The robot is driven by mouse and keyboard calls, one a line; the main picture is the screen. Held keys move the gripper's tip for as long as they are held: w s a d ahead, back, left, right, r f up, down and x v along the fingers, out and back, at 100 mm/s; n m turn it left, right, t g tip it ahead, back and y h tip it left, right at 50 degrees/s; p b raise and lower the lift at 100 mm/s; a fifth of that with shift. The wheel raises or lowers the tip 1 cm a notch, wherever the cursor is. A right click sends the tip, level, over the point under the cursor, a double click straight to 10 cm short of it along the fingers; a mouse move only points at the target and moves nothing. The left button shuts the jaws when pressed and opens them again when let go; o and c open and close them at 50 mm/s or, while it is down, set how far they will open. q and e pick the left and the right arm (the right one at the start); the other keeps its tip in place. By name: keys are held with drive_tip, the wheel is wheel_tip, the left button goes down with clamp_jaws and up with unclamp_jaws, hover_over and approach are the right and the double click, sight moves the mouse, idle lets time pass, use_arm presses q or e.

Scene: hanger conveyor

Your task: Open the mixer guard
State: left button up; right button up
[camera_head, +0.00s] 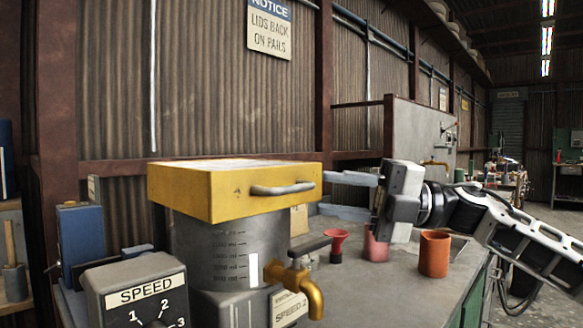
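The mixer guard (205,193) is a yellow box-shaped cover with a grey bar handle (283,188) on its front. It sits level over the grey metal mixer bowl (215,250), which has volume marks. My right gripper (327,194) comes in from the right, its two fingers apart with nothing between them. Its fingertips are at the guard's right edge, right of the handle; I cannot tell whether they touch the guard. My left gripper is not in view.
A grey speed control box (138,295) stands at front left, and a brass tap (300,290) juts from the bowl. A red funnel (337,243), a pink cup (376,246) and an orange cup (434,254) stand on the bench. The bench front right is clear.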

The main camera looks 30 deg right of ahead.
sight(297, 189)
drive_tip(key=p+x, duration=0.2)
drive_tip(key=x, duration=0.5)
drive_tip(key=shift+d, duration=0.1)
clamp_jaws()
